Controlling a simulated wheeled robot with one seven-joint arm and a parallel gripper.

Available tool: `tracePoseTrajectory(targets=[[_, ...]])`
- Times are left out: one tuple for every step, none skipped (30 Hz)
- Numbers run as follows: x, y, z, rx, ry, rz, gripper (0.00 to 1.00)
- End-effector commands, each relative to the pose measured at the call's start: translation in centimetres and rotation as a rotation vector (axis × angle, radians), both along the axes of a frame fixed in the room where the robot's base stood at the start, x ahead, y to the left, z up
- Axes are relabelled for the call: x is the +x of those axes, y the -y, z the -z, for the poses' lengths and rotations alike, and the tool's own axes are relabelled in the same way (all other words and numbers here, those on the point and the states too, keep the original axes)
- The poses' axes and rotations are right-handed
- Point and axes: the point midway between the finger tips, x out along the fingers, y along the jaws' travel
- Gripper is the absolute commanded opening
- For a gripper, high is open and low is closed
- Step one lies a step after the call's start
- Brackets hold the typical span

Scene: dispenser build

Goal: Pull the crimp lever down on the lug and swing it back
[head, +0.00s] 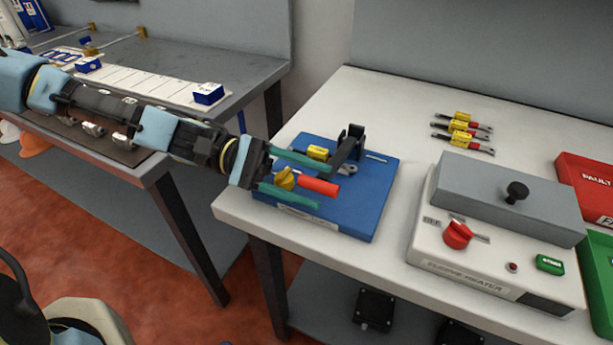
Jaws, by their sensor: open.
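The crimp tool sits on a blue base plate (360,220) near the left front corner of the white table. Its black bracket (350,145) stands upright at the back. A lever with a red handle (318,185) lies low over the plate. A small silver part, perhaps the lug (348,169), shows beside the bracket. My gripper (300,178) reaches in from the left, its two green fingers spread apart. The red handle's end lies near and between the fingertips; I cannot tell whether they touch it. A yellow piece (285,179) shows between the fingers, and a yellow block (318,153) behind them.
A sleeve heater (480,272) with a grey lid and red switch stands to the right. Several yellow-and-red leads (463,127) lie at the back. Red (590,185) and green (601,285) bins are at the right edge. A grey bench (190,65) is at the left.

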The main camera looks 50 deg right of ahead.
Motion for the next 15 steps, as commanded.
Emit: tracePoseTrajectory(targets=[[-0.01,0.00,0.01,0.000,0.000,0.000,0.55],[-0.01,0.00,0.01,0.000,0.000,0.000,0.55],[0.00,-0.01,0.01,0.000,0.000,0.000,0.55],[0.00,-0.01,0.01,0.000,0.000,0.000,0.55],[0.00,-0.01,0.01,0.000,0.000,0.000,0.55],[0.01,-0.01,0.01,0.000,0.000,0.000,0.50],[0.01,-0.01,0.01,0.000,0.000,0.000,0.47],[0.01,-0.01,0.01,0.000,0.000,0.000,0.43],[0.02,-0.01,0.01,0.000,0.000,0.000,0.39],[0.02,-0.01,0.01,0.000,0.000,0.000,0.35],[0.02,-0.01,0.01,0.000,0.000,0.000,0.32],[0.02,-0.01,0.01,0.000,0.000,0.000,0.28],[0.02,-0.02,0.01,0.000,0.001,0.001,0.24],[0.02,-0.02,0.01,0.000,0.001,0.001,0.21],[0.01,-0.02,0.01,0.000,0.001,0.001,0.16]])
